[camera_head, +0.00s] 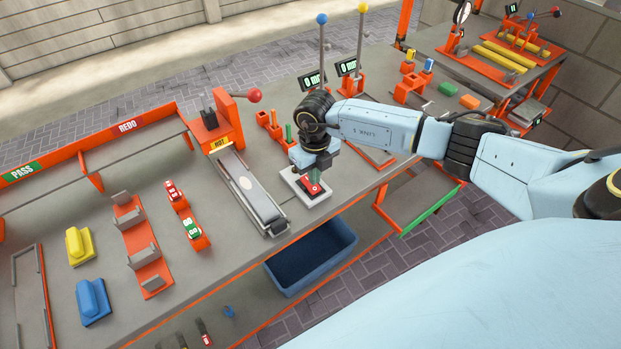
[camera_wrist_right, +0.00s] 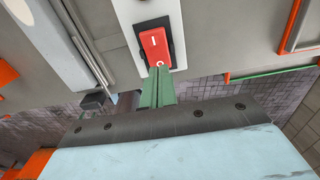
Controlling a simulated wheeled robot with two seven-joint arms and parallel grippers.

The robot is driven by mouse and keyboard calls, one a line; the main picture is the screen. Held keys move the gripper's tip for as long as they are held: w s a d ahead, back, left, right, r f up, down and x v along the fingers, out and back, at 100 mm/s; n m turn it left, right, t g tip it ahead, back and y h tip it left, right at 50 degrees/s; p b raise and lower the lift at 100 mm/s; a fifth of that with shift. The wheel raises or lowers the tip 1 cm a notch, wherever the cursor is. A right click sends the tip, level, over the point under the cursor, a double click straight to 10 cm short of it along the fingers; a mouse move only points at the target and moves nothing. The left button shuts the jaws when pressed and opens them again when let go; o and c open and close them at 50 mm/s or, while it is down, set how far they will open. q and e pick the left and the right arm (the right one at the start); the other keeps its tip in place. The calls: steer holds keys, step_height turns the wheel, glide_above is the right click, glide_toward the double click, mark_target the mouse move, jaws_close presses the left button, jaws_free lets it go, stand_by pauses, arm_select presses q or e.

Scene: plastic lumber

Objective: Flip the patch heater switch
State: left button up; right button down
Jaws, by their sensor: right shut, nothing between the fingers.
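The patch heater switch is a red rocker (camera_head: 313,186) in a black frame on a white plate (camera_head: 296,187), lying on the grey workbench. In the right wrist view the red rocker (camera_wrist_right: 154,44) shows a white line and a circle on its face. My right gripper (camera_head: 312,178) points down over the switch. In the right wrist view its green fingers (camera_wrist_right: 157,85) are shut, with nothing between them, and their tips are at the circle end of the rocker. I cannot tell whether they touch it. My left gripper is not in view.
A long grey sealer-like bar (camera_head: 250,190) labelled HOT lies left of the switch. Upright levers with blue (camera_head: 322,19) and yellow knobs stand behind it. A blue bin (camera_head: 313,255) sits below the bench's front edge. Yellow (camera_head: 79,245) and blue blocks lie at left.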

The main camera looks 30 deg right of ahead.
mark_target(314, 188)
step_height(314, 188, up, 5)
steer(key=p, duration=0.3)
stand_by(0.5)
